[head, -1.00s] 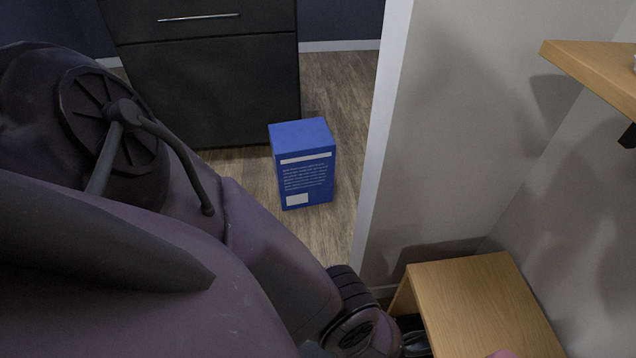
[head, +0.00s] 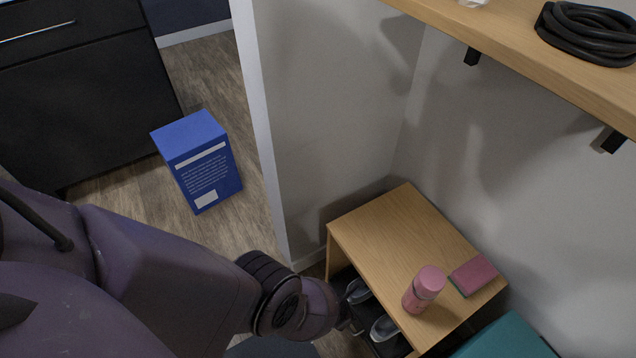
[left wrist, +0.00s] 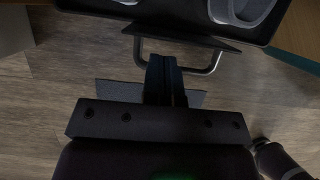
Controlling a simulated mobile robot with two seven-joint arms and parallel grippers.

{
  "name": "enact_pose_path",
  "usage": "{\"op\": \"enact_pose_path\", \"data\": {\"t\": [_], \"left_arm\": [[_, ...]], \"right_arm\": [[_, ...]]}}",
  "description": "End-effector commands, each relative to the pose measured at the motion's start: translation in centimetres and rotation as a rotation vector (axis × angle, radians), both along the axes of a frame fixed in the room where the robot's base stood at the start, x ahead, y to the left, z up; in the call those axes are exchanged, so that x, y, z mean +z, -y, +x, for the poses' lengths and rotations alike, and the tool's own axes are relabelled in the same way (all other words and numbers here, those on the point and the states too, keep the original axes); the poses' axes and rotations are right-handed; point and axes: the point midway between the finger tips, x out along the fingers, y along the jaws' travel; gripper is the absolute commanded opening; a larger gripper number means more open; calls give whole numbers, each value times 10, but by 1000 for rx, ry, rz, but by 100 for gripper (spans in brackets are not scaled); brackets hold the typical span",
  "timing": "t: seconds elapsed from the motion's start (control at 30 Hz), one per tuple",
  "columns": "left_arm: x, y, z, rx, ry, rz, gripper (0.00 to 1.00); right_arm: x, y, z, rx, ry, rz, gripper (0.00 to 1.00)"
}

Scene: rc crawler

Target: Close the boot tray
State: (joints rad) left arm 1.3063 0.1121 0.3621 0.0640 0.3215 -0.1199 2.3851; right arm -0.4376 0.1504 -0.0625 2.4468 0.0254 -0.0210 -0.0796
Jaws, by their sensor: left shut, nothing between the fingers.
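The black boot tray (head: 366,312) shows at the open front of the low wooden bench, with a grey shoe (head: 384,327) and another shoe (head: 358,291) in it. Part of the tray is hidden under the bench top, and its front part sticks out. The left wrist view shows the tray's front edge (left wrist: 185,32) and its metal bar handle (left wrist: 207,70). My left gripper (left wrist: 165,78) is shut and empty, its fingers overlapping the handle in that view; contact is unclear. In the head view the left gripper (head: 350,328) is at the tray's front, partly hidden. My right gripper is out of view.
The wooden bench (head: 390,230) carries a pink bottle (head: 424,288) and a pink block (head: 474,275). A teal object (head: 505,340) is at lower right. A blue box (head: 198,160) stands on the floor beyond the wall edge. A shelf (head: 500,35) with a coiled black hose (head: 590,32) is above.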

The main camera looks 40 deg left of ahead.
Motion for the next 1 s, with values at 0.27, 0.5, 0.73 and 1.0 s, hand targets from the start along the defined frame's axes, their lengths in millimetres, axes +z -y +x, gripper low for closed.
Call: {"op": "enact_pose_path", "data": {"t": [0.27, 0.5, 0.73, 1.0], "left_arm": [[26, -5, -14, -1, 13, 0, 0], [54, -9, -23, -2, 14, 0, 0], [80, -13, -33, -2, 13, 0, 0], [94, -16, -46, -2, 5, 0, 0]], "right_arm": [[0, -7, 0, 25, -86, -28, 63], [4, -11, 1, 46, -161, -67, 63], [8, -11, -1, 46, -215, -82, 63], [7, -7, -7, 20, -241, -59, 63]]}}
